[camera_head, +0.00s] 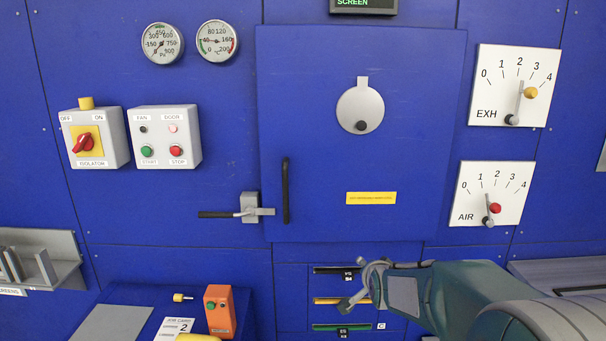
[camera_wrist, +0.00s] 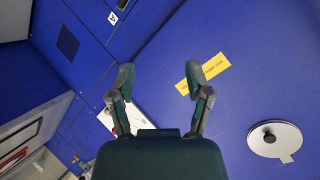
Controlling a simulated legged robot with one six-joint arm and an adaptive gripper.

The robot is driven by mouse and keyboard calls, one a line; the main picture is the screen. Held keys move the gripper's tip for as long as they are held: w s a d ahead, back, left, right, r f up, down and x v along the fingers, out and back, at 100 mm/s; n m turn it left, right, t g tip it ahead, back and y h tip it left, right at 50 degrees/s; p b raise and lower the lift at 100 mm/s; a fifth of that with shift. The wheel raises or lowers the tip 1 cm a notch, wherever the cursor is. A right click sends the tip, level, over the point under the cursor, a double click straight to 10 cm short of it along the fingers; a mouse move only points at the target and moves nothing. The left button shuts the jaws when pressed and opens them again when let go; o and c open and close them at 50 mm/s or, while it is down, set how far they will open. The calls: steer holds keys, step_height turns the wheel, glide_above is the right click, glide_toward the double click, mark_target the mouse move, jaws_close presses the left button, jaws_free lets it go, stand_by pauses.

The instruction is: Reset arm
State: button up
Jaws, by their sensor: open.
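My gripper (camera_head: 370,284) is at the lower middle of the head view, in front of the slotted panel below the blue door. Its fingers are apart and nothing is between them. In the wrist view my gripper (camera_wrist: 163,90) also shows open and empty, with the blue door (camera_wrist: 255,60) beyond it. My arm reaches in from the lower right of the head view. The door (camera_head: 300,120) looks closed, with a black vertical handle (camera_head: 286,190) and a latch lever (camera_head: 230,213) at its left edge.
An isolator box (camera_head: 93,139) and a start/stop box (camera_head: 165,137) are on the left wall. EXH (camera_head: 515,86) and AIR (camera_head: 491,194) dials are at right. An orange handset (camera_head: 219,311) stands on the ledge at lower left. A screen rack (camera_head: 40,262) is far left.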

steer(key=s+r+n+g, duration=0.1)
steer(key=s+n+g, duration=0.2)
steer(key=s, duration=1.4)
steer(key=s+r+n+g, duration=0.2)
steer(key=s+n, duration=0.4)
steer(key=s, duration=1.2)
steer(key=shift+r+g, duration=0.25)
steer(key=shift+g, duration=0.55)
